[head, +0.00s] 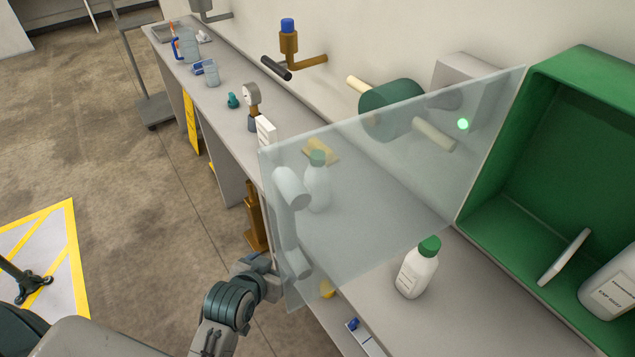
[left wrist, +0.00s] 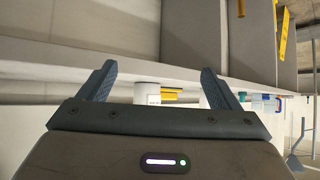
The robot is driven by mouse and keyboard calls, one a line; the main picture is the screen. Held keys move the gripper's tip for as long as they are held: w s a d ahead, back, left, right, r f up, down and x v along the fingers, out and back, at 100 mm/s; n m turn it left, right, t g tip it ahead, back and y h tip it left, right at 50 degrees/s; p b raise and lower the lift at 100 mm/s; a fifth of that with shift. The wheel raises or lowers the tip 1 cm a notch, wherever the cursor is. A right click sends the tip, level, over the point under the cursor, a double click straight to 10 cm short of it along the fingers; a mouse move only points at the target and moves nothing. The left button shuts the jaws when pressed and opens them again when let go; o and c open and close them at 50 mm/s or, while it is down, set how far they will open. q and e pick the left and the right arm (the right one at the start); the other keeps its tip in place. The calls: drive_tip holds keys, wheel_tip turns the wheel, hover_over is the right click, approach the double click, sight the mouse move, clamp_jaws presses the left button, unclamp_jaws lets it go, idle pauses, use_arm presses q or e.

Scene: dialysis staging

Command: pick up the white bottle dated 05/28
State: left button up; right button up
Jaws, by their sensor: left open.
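A white bottle with a green cap (head: 417,272) stands upright on the grey counter, right of the translucent panel; I cannot read a date on it. A second white bottle with a green cap (head: 317,188) shows through the panel. A third white bottle (head: 612,292) is in the green open-front box, cut by the picture's edge; its label has an EXP line too small to read surely. My left gripper (head: 268,268) is low by the panel's lower left edge, away from the bottles. My right gripper is not seen.
The translucent panel (head: 390,165) with a pale handle (head: 290,215) stands across the counter (head: 385,315). The green box (head: 500,200) stands at the right. A gauge (head: 251,95), a teal item (head: 233,100) and cups are farther along the counter.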

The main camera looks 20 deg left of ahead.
use_arm(q)
drive_tip(key=w+d+r+t, duration=0.1)
drive_tip(key=w+r+t, duration=0.1)
drive_tip(key=w, duration=0.2)
drive_tip(key=w+d+r+t, duration=0.2)
drive_tip(key=w+r, duration=0.1)
drive_tip(key=w, duration=0.1)
drive_tip(key=w+d+r+n+t, duration=0.1)
drive_tip(key=w+r+t, duration=0.2)
drive_tip(key=w, duration=0.2)
drive_tip(key=shift+w+d+y, duration=0.1)
drive_tip(key=shift+d+y, duration=0.25)
drive_tip(key=shift+y, duration=0.05)
drive_tip(key=w+a+p, duration=0.1)
drive_tip(key=w+p, duration=0.1)
drive_tip(key=w, duration=0.9)
drive_tip(key=shift+r+t+p, duration=0.3)
drive_tip(key=shift+r+p, duration=0.05)
drive_tip(key=shift+p, duration=0.05)
drive_tip(key=shift+s+r, duration=0.1)
drive_tip(key=shift+c, duration=1.2)
drive_tip(key=c, duration=1.1)
drive_tip(key=shift+c, duration=0.2)
drive_tip(key=shift+r, duration=0.15)
